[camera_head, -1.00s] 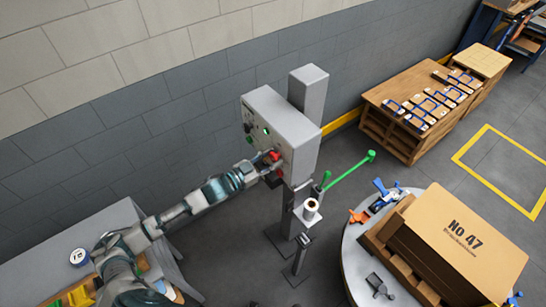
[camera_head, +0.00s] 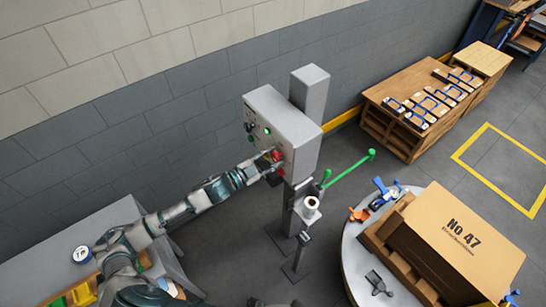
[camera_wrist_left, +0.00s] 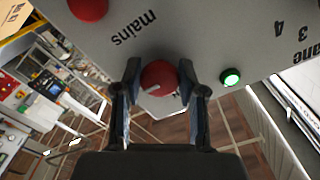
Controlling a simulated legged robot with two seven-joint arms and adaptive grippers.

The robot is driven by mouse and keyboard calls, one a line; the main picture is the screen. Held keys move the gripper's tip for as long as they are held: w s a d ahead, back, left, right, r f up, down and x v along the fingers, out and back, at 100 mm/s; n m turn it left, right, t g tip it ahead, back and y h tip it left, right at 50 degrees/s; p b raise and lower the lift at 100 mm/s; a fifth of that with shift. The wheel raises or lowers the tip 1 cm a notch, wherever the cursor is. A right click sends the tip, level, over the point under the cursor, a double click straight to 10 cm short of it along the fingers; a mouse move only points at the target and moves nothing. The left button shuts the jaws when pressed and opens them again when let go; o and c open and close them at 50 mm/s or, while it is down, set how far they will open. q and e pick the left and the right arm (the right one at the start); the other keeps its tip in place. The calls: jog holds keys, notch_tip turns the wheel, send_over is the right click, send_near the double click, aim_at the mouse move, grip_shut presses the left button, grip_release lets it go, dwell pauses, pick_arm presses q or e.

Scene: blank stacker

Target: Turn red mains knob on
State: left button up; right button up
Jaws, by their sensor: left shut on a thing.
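The red mains knob (camera_wrist_left: 160,78) is on the face of a grey control box (camera_head: 290,125), beside the printed word "mains". In the left wrist view it sits between the two fingers of my left gripper (camera_wrist_left: 160,84), which is shut on it. A pale mark on the knob points at a slant. In the head view my left gripper (camera_head: 273,167) is at the lower part of the box's face and partly hides the knob. My right gripper is not in view.
A lit green lamp (camera_wrist_left: 230,77) and another red control (camera_wrist_left: 88,8) are on the same panel. A green lever (camera_head: 350,167) sticks out beside the post. A round table with a cardboard box (camera_head: 455,240) stands at right.

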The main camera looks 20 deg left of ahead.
pick_arm(q)
jog(key=shift+r, duration=0.25)
jog(key=o, duration=1.1)
jog(key=shift+s, duration=0.1)
jog(key=shift+o, duration=0.3)
jog(key=shift+s+a, duration=0.1)
jog(key=shift+s, duration=0.15)
jog(key=shift+w+a+f, duration=0.1)
jog(key=shift+a+f, duration=0.05)
jog(key=shift+s+a+f, duration=0.1)
jog(key=shift+s+a, duration=0.05)
jog(key=shift+s, duration=0.05)
jog(key=v, duration=1.1)
jog(key=shift+s, duration=0.25)
jog(key=shift+a, duration=0.2)
